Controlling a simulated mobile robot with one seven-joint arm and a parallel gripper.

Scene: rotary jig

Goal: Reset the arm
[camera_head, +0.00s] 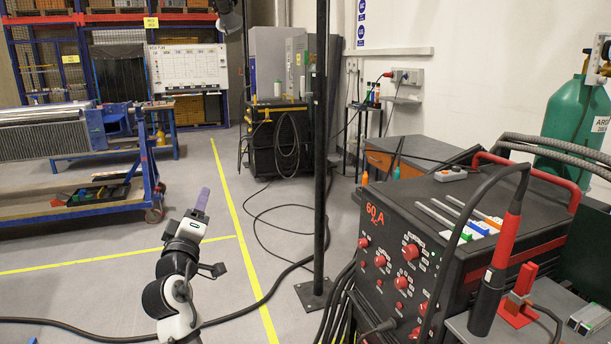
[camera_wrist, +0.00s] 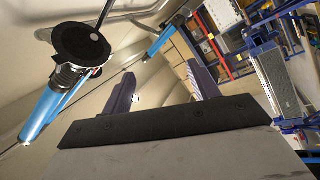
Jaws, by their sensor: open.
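My gripper (camera_head: 202,200) is raised in front of me, left of the middle of the head view, above the grey floor. There it shows from the side, with a purple finger pointing up. In the wrist view the two purple fingers of my gripper (camera_wrist: 161,74) stand well apart, and nothing is held between them. My white and black arm runs down to the bottom edge of the head view.
A black and red welding machine (camera_head: 410,255) stands close at right, with a red-handled torch (camera_head: 506,235). A dark post (camera_head: 320,150) rises right of my gripper. A blue wheeled rack (camera_head: 75,214) stands at left. Dark cables cross the floor. The wrist view shows a blue overhead arm (camera_wrist: 42,115).

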